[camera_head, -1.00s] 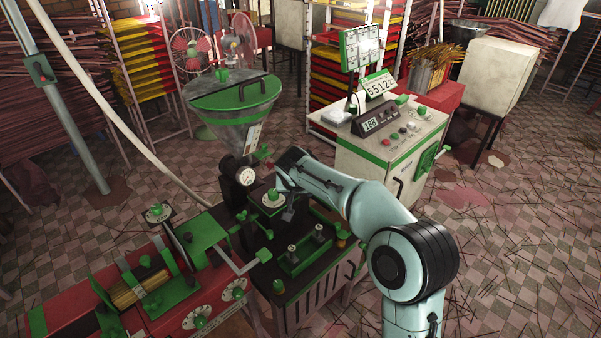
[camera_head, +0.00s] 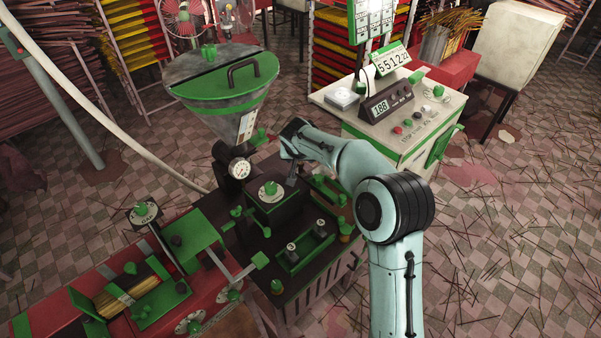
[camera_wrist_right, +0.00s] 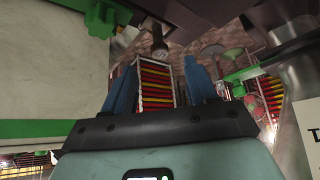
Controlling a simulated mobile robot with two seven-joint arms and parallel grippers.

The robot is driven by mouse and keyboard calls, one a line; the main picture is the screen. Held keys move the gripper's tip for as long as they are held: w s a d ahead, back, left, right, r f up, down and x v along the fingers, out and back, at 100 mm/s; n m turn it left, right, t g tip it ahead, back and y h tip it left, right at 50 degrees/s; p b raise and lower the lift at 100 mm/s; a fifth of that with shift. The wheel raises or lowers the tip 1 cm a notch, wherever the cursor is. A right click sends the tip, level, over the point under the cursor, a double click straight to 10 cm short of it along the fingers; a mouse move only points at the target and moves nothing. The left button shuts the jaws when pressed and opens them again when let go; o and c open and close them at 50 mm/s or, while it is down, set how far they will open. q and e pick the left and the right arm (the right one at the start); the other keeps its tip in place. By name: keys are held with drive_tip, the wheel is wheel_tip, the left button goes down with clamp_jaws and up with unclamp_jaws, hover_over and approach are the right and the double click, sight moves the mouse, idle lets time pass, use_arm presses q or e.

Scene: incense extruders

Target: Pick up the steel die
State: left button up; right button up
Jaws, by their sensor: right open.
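My right gripper (camera_head: 290,168) reaches in from the right, above the black machine table and close to the extruder under the green-lidded hopper (camera_head: 222,90). In the right wrist view its two blue fingers (camera_wrist_right: 160,80) stand apart with nothing held between them. A dark, round-ended part (camera_wrist_right: 160,42) shows beyond the fingertips; I cannot tell what it is. Two small steel-topped pieces (camera_head: 291,248) (camera_head: 320,226) stand in a green-edged holder (camera_head: 305,252) on the table, below and apart from the gripper. I cannot tell whether either is the steel die. My left gripper is out of view.
A pressure gauge (camera_head: 239,168) and a green-knobbed block (camera_head: 270,190) stand beside the gripper. A control cabinet (camera_head: 395,135) with a display is behind the right arm. A red machine with incense sticks (camera_head: 130,300) is at the lower left. The right floor holds scattered sticks.

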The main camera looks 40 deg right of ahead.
sight(300, 163)
drive_tip(key=x, duration=0.3)
drive_tip(key=p+x, duration=0.1)
drive_tip(key=x, duration=0.3)
drive_tip(key=shift+s+f, duration=0.1)
drive_tip(key=shift+s, duration=0.05)
drive_tip(key=shift+w+d+f, duration=0.1)
drive_tip(key=shift+w+f, duration=0.15)
drive_tip(key=shift+f, duration=0.2)
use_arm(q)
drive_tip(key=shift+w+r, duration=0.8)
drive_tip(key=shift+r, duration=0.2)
use_arm(e)
drive_tip(key=shift+s, duration=0.1)
clamp_jaws()
